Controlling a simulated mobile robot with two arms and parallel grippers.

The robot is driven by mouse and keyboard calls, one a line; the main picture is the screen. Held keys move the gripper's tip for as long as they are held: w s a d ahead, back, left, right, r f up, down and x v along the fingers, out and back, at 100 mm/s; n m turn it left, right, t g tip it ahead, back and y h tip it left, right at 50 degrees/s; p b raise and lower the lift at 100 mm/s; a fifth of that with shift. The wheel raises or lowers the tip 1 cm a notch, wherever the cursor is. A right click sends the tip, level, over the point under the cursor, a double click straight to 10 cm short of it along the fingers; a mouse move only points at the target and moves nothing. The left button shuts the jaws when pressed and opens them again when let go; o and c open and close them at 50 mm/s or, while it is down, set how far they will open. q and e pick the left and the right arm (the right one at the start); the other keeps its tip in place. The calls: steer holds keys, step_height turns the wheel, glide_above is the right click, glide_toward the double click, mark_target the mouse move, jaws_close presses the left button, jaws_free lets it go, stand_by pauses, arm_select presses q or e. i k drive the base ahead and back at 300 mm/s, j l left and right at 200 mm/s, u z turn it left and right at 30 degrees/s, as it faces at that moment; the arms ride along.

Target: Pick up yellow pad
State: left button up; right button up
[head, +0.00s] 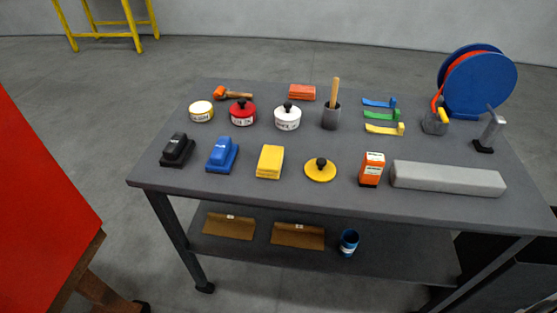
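A yellow rectangular block-like pad (270,161) lies on the grey table near its front edge, left of the middle. To its right is a round yellow pad with a black knob (320,170), also flat on the table. The two are apart. I cannot tell from the picture which of them the task names. Neither of my grippers shows in the head view.
The grey table (300,196) is crowded. A blue block tool (222,154) and a black one (177,149) stand left of the yellow block. An orange box (371,169) and a long grey block (447,179) stand right. A red panel (38,190) is at left.

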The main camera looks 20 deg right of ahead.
mark_target(269, 166)
steer(key=z, duration=0.95)
steer(key=j+z, duration=0.15)
steer(key=z, duration=0.3)
steer(key=i+z, duration=0.1)
steer(key=z, duration=0.35)
steer(key=j+z, duration=0.1)
steer(key=z, duration=0.85)
steer(key=j+z, duration=0.1)
steer(key=z, duration=0.8)
steer(key=j+z, duration=0.1)
steer(key=z, duration=0.35)
steer(key=k+z, duration=0.15)
steer(key=z, duration=0.3)
steer(key=k+z, duration=0.1)
steer(key=z, duration=0.35)
steer(key=k+u, duration=0.1)
steer(key=u, duration=0.35)
steer(key=k+j+u, duration=0.1)
steer(key=u, duration=0.3)
steer(key=k+j+u, duration=0.1)
steer(key=u, duration=0.85)
steer(key=j+u, duration=0.1)
steer(key=u, duration=0.35)
steer(key=k+j+u, duration=0.1)
steer(key=u, duration=0.9)
steer(key=j+u, duration=0.1)
steer(key=u, duration=0.85)
steer(key=i+j, duration=0.05)
